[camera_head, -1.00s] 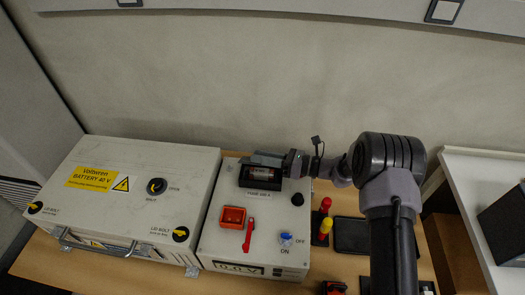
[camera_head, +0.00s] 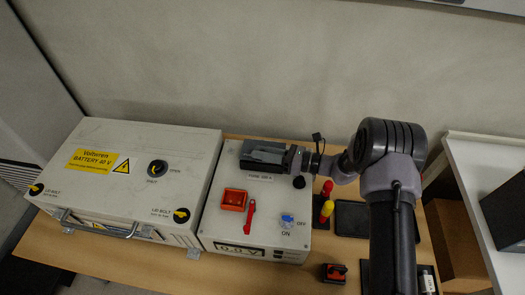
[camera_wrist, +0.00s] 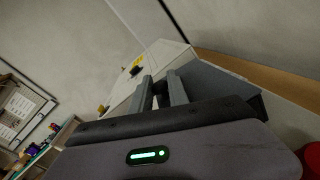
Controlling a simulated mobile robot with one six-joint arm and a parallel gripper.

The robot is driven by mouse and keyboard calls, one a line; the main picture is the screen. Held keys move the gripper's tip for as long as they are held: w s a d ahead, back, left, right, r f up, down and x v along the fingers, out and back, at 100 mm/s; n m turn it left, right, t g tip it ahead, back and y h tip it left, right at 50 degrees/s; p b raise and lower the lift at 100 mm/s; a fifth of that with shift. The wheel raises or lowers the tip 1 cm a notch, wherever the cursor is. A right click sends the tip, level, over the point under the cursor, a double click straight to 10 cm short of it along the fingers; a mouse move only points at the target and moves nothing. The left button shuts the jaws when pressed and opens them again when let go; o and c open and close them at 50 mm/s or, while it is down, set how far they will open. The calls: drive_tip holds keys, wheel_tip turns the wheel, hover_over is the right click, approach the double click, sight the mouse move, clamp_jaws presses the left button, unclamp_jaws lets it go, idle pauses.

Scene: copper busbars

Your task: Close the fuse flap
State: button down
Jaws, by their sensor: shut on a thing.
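The grey fuse flap (camera_head: 262,146) lies over the fuse holder at the back of the white control box (camera_head: 212,232) in the head view. The fuse is hidden beneath it and my gripper. My gripper (camera_head: 266,157) reaches in from the right, low over the holder, and is shut on the flap. In the wrist view, my two grey fingers (camera_wrist: 162,92) stand either side of a dark piece, and a grey plate (camera_wrist: 212,85) shows beside them. I cannot tell whether the flap sits fully flat.
A white battery case (camera_head: 130,190) stands left of the box. Red and yellow plugs (camera_head: 327,208) and a dark tray (camera_head: 352,218) lie to the right.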

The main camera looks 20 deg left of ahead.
drive_tip(key=shift+s+f, duration=0.15)
drive_tip(key=c, duration=1.3)
unclamp_jaws()
drive_tip(key=shift+d, duration=0.25)
drive_tip(key=d+p, duration=0.1)
drive_tip(key=d, duration=0.4)
drive_tip(key=w+d+p, duration=0.1)
drive_tip(key=d, duration=0.5)
drive_tip(key=d+r+p, duration=0.1)
drive_tip(key=d+p, duration=0.1)
drive_tip(key=d, duration=0.3)
drive_tip(key=shift+w+d, duration=0.3)
drive_tip(key=shift+d, duration=0.1)
